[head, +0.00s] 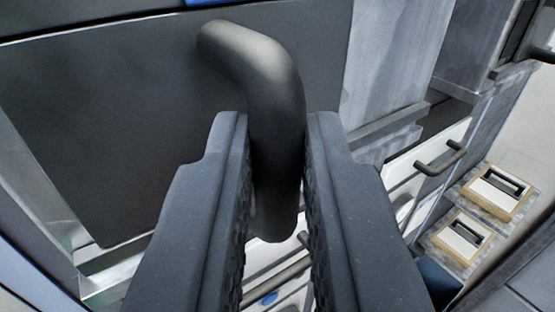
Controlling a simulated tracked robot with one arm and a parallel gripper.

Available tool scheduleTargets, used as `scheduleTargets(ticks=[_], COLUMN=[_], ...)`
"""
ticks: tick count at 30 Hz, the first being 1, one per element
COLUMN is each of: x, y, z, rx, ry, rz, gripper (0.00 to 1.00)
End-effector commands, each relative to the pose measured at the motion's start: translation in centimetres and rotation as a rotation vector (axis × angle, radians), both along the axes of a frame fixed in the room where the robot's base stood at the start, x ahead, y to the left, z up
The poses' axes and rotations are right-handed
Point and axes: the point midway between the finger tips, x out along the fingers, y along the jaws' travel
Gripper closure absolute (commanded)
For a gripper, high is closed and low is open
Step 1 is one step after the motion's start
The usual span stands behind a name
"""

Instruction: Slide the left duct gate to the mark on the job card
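A dark grey flat gate panel (110,130) fills the left and upper part of the head view and looks tilted there. A thick, dark, bent gate handle (258,62) stands out from it. My gripper (276,125) has one finger on each side of the handle, with both ribbed pads against it and no clear gap, so it looks shut on the handle. The fingers hide part of the handle and of the panel's lower right. I see no job card and no scale marks that I can read.
At the right, a white front with a dark bar handle (441,160) stands below grey metal walls. Two wood-framed boxes with dark handles, an upper one (497,190) and a lower one (461,236), lie farther right.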

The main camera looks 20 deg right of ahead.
Motion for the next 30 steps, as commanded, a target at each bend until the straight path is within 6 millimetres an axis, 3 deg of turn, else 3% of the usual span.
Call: scheduleTargets(ticks=[8,19,29,30], x=[0.3,0.8,0.8,0.8], y=[-0.7,-4.1,-4.4,-4.4], z=[0.1,0.2,0.0,0.0], rx=[0.001,-0.001,0.0,0.0], ry=[0.0,-0.004,-0.001,-0.001], rz=[0.004,0.001,0.0,0.0], gripper=[1.0,1.0,1.0,0.79])
